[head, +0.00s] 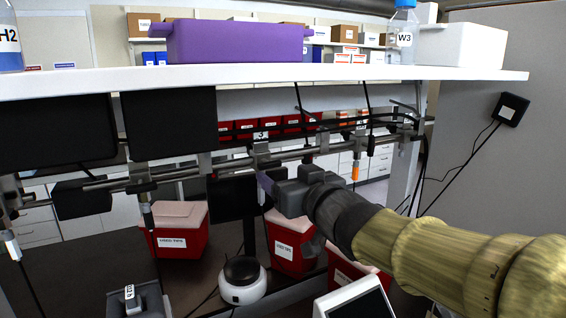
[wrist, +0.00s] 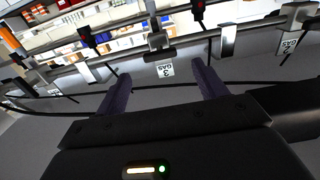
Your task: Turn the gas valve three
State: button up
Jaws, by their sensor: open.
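Gas valve three (wrist: 158,42) is a grey fitting with a dark handle on a metal pipe rail. Its white "GAS 3" label (wrist: 166,70) appears upside down in the wrist view. In the head view the valve (head: 261,149) sits below the shelf, under a small tag marked 3. My gripper (wrist: 161,70) is open, its two purple fingers apart, with the label seen between the fingertips and the valve just beyond. In the head view my gripper (head: 264,182) is just below the valve and partly hides the area beneath it. I cannot tell whether the fingers touch anything.
A second valve labelled "GAS 2" (wrist: 289,46) is to the right in the wrist view. The white shelf (head: 330,78) overhangs the rail and carries a purple bin (head: 235,42). Red boxes (head: 178,233) and a white round device (head: 243,281) stand on the dark bench below.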

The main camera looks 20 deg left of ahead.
aim_at(271, 166)
jog(key=p+x, duration=0.2)
jog(key=x, duration=0.6)
jog(key=shift+s+d, duration=0.1)
jog(key=c, duration=1)
